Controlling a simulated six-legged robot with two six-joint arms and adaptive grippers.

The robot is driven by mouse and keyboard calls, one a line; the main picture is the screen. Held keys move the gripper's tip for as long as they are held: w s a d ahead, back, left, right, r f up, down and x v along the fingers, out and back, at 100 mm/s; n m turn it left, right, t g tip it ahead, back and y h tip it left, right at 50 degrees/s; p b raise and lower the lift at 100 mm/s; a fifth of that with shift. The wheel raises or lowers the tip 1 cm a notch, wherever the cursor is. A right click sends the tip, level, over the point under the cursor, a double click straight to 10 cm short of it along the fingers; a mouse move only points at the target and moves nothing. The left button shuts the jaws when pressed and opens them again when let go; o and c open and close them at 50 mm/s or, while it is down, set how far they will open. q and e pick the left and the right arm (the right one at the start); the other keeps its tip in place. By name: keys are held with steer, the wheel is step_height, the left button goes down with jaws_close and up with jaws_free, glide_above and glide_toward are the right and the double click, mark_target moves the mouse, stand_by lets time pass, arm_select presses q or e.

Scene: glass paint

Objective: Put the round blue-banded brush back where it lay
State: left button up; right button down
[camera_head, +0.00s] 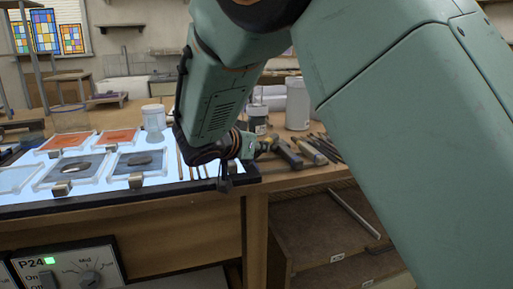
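My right gripper (224,184) hangs low at the right front corner of the lit table; my own forearm hides much of it. I cannot tell whether its fingers are open or shut, or whether it holds anything. Several thin brush-like sticks (196,172) lie on the lit surface just left of it. More long, thin tools (326,147) lie on the wooden bench to the right. A blue band cannot be made out on any of them, so I cannot pick out the round blue-banded brush. My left gripper is not in view.
The lit table (20,197) carries framed glass panes, two orange (118,136) and several grey-blue (70,170), with small metal blocks at their front edges. A lidded jar (154,121) stands behind them. A grey canister (297,104) and dark jar (257,119) stand behind the gripper.

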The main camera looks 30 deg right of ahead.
steer(key=shift+f, duration=0.15)
steer(key=c, duration=1.2)
jaws_free()
